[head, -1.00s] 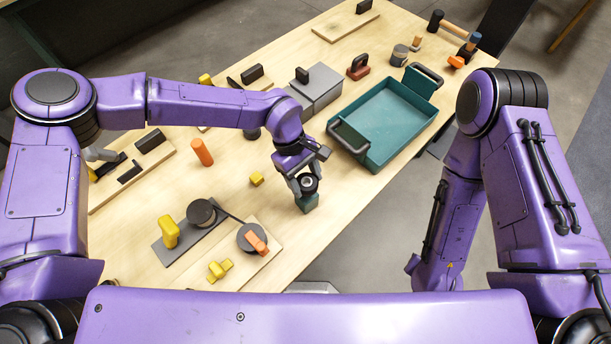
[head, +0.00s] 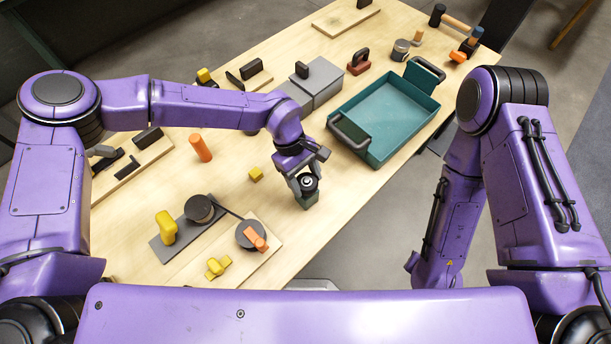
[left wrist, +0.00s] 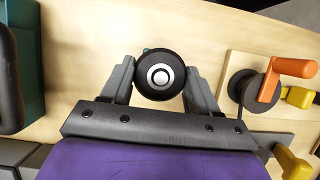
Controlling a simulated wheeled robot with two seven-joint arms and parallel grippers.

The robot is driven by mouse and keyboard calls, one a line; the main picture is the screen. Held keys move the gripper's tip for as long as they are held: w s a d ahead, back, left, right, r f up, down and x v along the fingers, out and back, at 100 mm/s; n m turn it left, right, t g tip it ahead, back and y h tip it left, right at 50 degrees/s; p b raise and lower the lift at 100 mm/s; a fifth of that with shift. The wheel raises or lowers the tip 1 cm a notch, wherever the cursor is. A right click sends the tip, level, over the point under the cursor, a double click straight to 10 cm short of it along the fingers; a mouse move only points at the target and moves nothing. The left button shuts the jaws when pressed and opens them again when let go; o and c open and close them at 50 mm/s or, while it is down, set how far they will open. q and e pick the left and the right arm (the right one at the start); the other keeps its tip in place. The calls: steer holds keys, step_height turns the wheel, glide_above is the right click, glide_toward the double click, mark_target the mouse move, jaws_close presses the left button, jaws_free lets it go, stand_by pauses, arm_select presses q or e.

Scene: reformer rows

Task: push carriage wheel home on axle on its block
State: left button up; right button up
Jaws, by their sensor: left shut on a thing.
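The carriage wheel (left wrist: 160,74) is black and round, with a pale ring and the axle end (left wrist: 160,76) at its centre. It sits on the dark green block (head: 307,200), which stands on the table near its front right edge. My left gripper (head: 304,183) is over the block with its fingers on both sides of the wheel, shut on it. In the left wrist view its two grey fingers (left wrist: 160,82) flank the wheel. The block is mostly hidden under the wheel there. I cannot tell how far the wheel is down the axle. My right gripper is not in view.
A teal tray (head: 376,160) with dark handles stands behind and right of the block. A grey plate (head: 170,244) and a wooden board (head: 213,282) with a crank lie front left. Bare table surrounds the block.

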arm_select(q)
steer(key=shift+f+b, duration=0.4)
steer(key=shift+f, duration=0.3)
steer(key=o, duration=1.2)
steer(key=shift+c, duration=0.2)
steer(key=b+v, duration=0.2)
steer(key=v, duration=0.8)
steer(key=shift+r+b, duration=0.25)
steer(key=shift+b, duration=0.05)
